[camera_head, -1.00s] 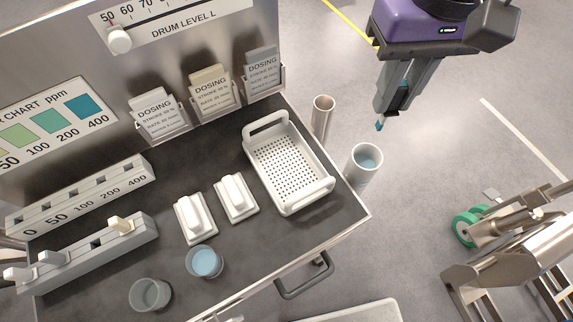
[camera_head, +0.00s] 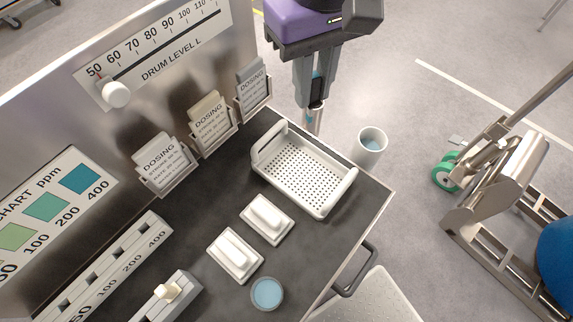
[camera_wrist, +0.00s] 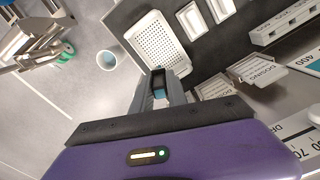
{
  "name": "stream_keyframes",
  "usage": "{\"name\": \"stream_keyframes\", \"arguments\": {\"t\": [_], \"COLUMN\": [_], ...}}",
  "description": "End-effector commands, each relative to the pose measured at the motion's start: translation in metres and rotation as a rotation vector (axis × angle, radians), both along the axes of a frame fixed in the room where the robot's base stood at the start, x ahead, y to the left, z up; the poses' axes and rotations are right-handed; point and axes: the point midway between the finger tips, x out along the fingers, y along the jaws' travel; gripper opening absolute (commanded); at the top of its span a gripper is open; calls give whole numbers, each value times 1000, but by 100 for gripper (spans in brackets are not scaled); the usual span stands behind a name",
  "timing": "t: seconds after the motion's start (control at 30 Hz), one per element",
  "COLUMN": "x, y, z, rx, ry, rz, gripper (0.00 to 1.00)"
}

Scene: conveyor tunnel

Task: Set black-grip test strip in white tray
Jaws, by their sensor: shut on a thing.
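My gripper (camera_head: 316,92) is shut on the black-grip test strip (camera_head: 317,89), whose dark grip shows between the fingers. In the wrist view, the strip (camera_wrist: 159,84) shows a black and light-blue part between the fingertips. The white tray (camera_head: 334,203), a perforated basket with raised handles at both ends, sits on the dark counter. It also shows in the wrist view (camera_wrist: 134,35). My gripper is beyond the counter's back right edge, behind the tray's far handle and apart from it. The lower end of the strip is hard to make out.
A cup of blue liquid (camera_head: 370,146) stands off the counter's right side, and another cup (camera_head: 267,293) is near its front. Dosing cards (camera_head: 253,86) line the back panel.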

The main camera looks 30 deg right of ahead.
Motion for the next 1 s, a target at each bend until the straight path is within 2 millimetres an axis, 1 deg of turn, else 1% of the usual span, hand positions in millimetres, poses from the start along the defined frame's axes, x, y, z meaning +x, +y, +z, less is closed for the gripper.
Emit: {"name": "stream_keyframes", "arguments": {"t": [0.5, 0.63, 0.87, 1.0], "x": [-1, -1, -1, -1], "y": [1, 1, 1, 0], "z": [-120, -140, -158, -179], "rx": [3, 3, 2, 2], "ry": [5, 2, 3, 4], "rz": [-1, -1, -1, -2], "gripper": [0, 0, 0, 0]}}
